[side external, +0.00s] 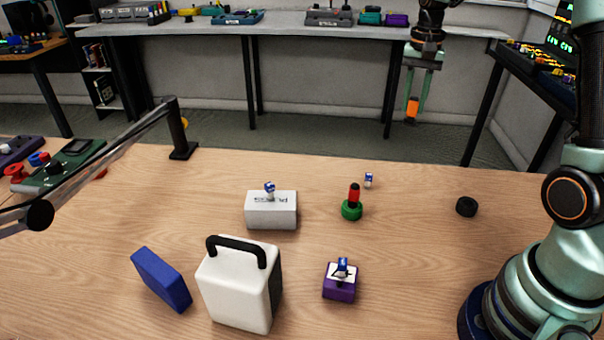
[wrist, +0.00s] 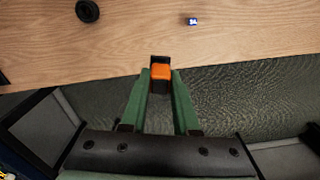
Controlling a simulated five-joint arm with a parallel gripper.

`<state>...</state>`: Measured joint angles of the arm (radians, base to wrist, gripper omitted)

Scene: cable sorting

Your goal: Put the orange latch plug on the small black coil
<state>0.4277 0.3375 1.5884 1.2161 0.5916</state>
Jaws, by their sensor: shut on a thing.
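The orange latch plug (side external: 412,108) is held between the fingers of my gripper (side external: 417,100), high up and apart from the table top. In the wrist view the orange plug (wrist: 162,73) with a dark end sits between the green fingertips (wrist: 161,78) of my gripper, which is shut on it. The small black coil (side external: 466,206) lies flat on the table at the right, with nothing on it. It also shows at the top left of the wrist view (wrist: 87,11), away from the plug.
A red plug (side external: 354,194) stands on a green coil (side external: 351,210). A small blue-white plug (side external: 368,180) lies behind it. Wood around the black coil is clear.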

